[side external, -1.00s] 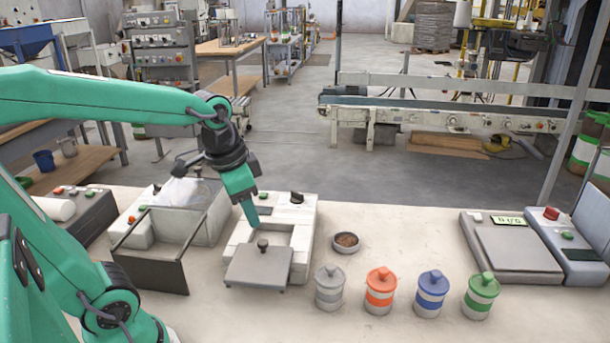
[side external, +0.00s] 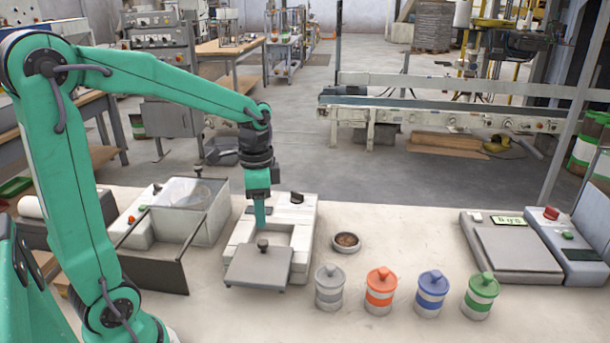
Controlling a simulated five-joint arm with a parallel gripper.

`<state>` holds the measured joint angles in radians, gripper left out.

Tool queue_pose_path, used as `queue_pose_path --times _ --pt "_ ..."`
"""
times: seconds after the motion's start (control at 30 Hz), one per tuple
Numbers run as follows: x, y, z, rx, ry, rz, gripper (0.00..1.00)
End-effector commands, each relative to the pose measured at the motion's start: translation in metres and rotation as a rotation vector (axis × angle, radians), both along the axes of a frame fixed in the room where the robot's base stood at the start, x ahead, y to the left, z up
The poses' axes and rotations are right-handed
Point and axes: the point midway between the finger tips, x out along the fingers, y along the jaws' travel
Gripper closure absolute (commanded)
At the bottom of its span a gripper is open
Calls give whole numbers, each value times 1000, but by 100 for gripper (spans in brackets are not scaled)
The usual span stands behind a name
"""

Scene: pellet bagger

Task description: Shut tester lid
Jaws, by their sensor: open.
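The white tester (side external: 303,222) stands on the bench, with a square opening in its top. Its flat grey lid (side external: 258,270) with a dark knob (side external: 263,244) lies toward the front, leaving part of the opening uncovered. My gripper (side external: 261,221) points straight down over the back of the tester, behind the knob and apart from it. It is open and holds nothing that I can see. Whether the fingertips touch the tester cannot be told.
A small bowl of pellets (side external: 346,242) is right of the tester. Grey, orange, blue and green lidded jars stand in front right.

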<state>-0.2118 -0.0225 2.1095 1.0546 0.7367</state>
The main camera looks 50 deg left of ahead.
Motion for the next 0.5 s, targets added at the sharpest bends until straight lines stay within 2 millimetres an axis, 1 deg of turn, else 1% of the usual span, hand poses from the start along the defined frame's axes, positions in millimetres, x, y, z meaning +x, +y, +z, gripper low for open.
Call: queue_pose_path --times 0.17,0.5 --pt "-1 0 -14 -1 4 1 55" --pt "-1 0 -55 -1 4 1 55"
